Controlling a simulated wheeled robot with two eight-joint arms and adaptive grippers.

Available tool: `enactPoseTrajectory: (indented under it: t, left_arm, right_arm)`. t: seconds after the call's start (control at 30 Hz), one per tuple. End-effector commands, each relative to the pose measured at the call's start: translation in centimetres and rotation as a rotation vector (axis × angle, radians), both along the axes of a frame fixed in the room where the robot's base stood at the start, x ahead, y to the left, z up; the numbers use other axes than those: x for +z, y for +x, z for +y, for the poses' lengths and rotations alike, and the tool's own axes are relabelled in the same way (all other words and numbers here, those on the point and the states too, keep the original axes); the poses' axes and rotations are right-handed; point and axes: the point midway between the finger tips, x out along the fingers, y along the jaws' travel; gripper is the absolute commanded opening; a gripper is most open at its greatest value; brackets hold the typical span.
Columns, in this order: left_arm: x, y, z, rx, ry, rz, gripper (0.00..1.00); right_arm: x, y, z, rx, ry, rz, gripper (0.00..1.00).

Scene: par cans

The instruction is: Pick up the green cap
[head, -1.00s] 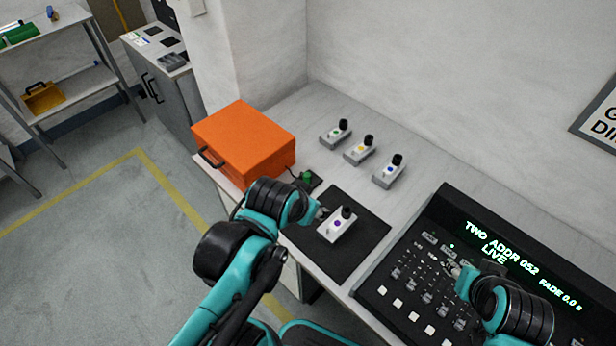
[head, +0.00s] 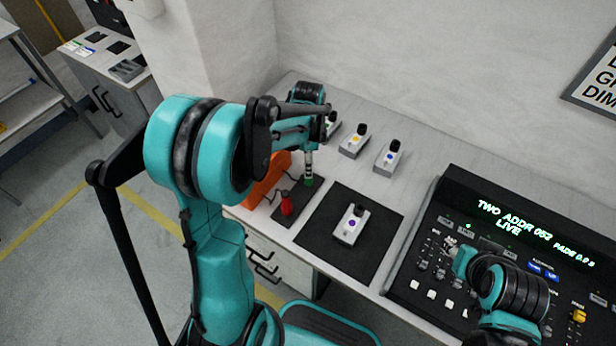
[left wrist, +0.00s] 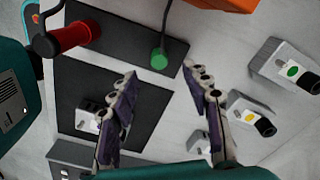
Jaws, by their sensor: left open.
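The green cap (head: 309,182) sits on a small dark pad beside the orange case, partly hidden by my gripper in the head view. In the left wrist view the green cap (left wrist: 158,59) shows clearly, upright and with a cord. My left gripper (left wrist: 160,72) is open, with its purple-sided fingers spread on either side of the cap in that picture. It points down above the cap in the head view (head: 309,160); I cannot tell whether it touches. My right gripper (head: 460,262) is over the console, its jaws too small to read.
A red cylinder (head: 287,203) stands close to the green cap, on the same pad. The orange case (head: 266,182) is mostly behind my arm. A box with a purple dot (head: 351,224) lies on a black mat (head: 321,227). Several similar boxes stand behind, left of the console (head: 505,225).

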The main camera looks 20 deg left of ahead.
Motion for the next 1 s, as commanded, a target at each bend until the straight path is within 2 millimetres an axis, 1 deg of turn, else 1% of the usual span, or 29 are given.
enactPoseTrajectory:
  t: [0.1, 0.27, 0.33, 0.43, 0.53, 0.63, 0.8, 0.83, 0.87, 0.9, 1.0]
  left_arm:
    - [-1.6, 0.0, 0.0, -0.001, 0.000, 0.001, 0.48]
    - [-3.0, 0.0, -0.1, 0.000, 0.000, 0.000, 0.48]
    - [-3.9, 0.0, -0.1, 0.001, 0.000, 0.000, 0.48]
    - [-5.6, 0.0, -0.2, 0.001, 0.000, -0.001, 0.48]
    - [-7.0, -0.1, -0.2, 0.002, 0.000, -0.001, 0.48]
    - [-7.5, -0.1, -0.2, 0.002, 0.000, -0.001, 0.48]
    - [-7.4, -0.1, -0.2, 0.002, 0.000, -0.001, 0.48]
    - [-7.4, -0.1, -0.2, 0.002, 0.000, -0.001, 0.42]
    - [-7.4, -0.1, -0.2, 0.002, 0.000, -0.001, 0.35]
    - [-7.4, -0.1, -0.2, 0.002, 0.000, -0.001, 0.24]
    - [-7.4, -0.1, -0.2, 0.002, 0.000, -0.001, 0.00]
  right_arm:
    - [-0.8, 0.0, 0.0, 0.000, 0.000, 0.000, 0.40]
    - [-1.5, 0.0, 0.0, 0.000, 0.000, 0.000, 0.40]
    - [-2.0, 0.0, 0.0, 0.000, 0.000, 0.000, 0.40]
    - [-3.1, 0.0, 0.0, 0.000, 0.000, 0.000, 0.40]
    - [-3.8, 0.0, 0.0, 0.000, 0.000, 0.000, 0.40]
    - [-3.9, 0.0, 0.0, 0.000, 0.000, 0.000, 0.40]
    - [-3.7, 0.0, 0.0, 0.000, 0.000, 0.000, 0.40]
    - [-3.7, 0.0, 0.0, 0.000, 0.000, 0.000, 0.40]
    - [-3.7, 0.0, 0.0, 0.000, 0.000, 0.000, 0.40]
    - [-3.7, 0.0, 0.0, 0.000, 0.000, 0.000, 0.40]
    - [-3.7, 0.0, 0.0, 0.000, 0.000, 0.000, 0.40]
